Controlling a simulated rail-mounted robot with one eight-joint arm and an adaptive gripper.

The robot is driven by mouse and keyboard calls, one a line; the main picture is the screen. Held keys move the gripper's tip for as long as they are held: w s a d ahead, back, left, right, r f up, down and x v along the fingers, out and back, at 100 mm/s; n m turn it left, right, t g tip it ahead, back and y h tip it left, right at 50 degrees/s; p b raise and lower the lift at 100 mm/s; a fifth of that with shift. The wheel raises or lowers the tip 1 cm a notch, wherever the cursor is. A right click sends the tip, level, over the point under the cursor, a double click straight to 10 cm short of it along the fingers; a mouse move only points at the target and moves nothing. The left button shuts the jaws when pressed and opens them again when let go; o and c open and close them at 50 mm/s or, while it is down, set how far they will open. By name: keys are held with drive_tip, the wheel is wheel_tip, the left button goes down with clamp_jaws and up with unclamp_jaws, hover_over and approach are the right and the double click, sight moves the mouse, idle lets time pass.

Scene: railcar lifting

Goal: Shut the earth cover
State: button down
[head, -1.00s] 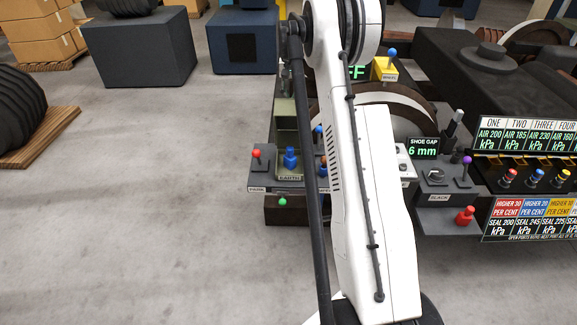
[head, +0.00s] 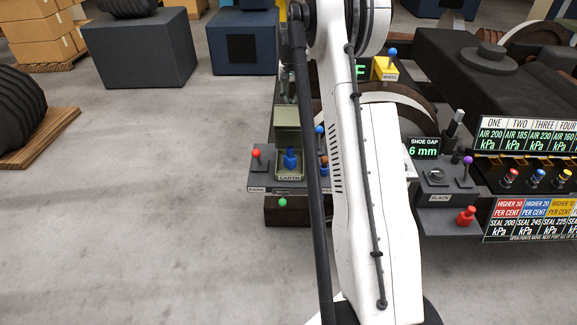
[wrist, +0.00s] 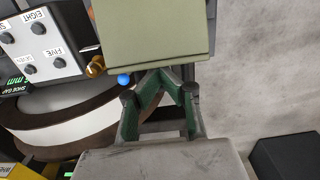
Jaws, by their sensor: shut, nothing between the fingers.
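The earth cover (head: 287,115) is an olive-green lid standing raised behind the blue earth handle (head: 290,159), which is exposed above the EARTH label (head: 289,178). In the wrist view the cover (wrist: 155,35) is a broad olive panel at the top centre. My gripper (wrist: 162,72), with green and grey fingers, is shut and empty, its tips at the panel's lower edge. The tips are partly hidden there, and I cannot tell whether they touch.
A red-knobbed PARK lever (head: 256,154) stands left of the earth handle, with a green knob (head: 282,202) below. The SHOE GAP display (head: 423,149), SLACK controls (head: 438,178) and port panel (head: 530,160) lie right.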

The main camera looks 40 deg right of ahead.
drive_tip(key=shift+s+a+b, duration=0.35)
drive_tip(key=shift+s+a, duration=0.5)
drive_tip(key=shift+s, duration=0.1)
idle(0.5)
wheel_tip(320, 180, up, 10)
drive_tip(key=p, duration=0.4)
idle(0.5)
idle(1.0)
